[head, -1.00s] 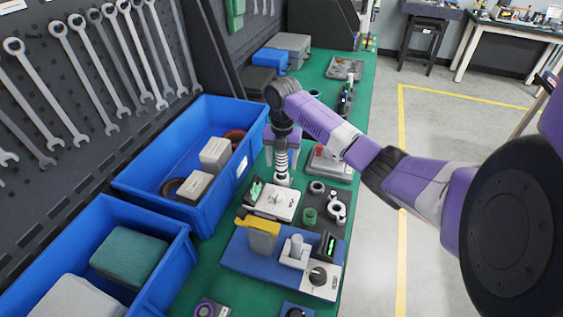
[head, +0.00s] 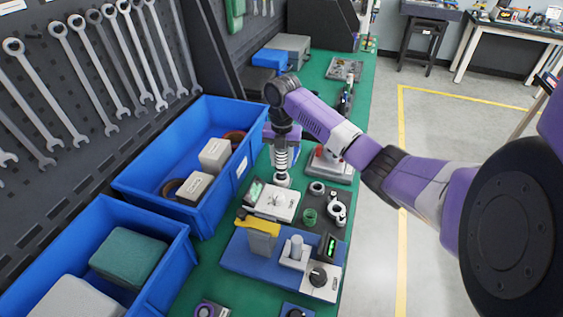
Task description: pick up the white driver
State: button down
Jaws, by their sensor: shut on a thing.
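My gripper (head: 281,172) points down over the green bench, just behind a white plate with a small fixture (head: 275,201). It is shut on a small pale piece (head: 283,181) at its lower end, which looks like the white driver. The fingers and most of that piece are too small and too covered to see well. I cannot tell whether the piece is clear of the bench.
A blue bin (head: 240,190) with pale boxes stands close to the left. A blue base with fixtures (head: 250,262) is in front. Rings (head: 309,216) and a clamp lie to the right. A grey device with a red part (head: 330,168) stands behind them.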

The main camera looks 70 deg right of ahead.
notch_tip(320, 180, up, 19)
dwell(0.4)
jog(key=shift+r, duration=0.1)
dwell(0.7)
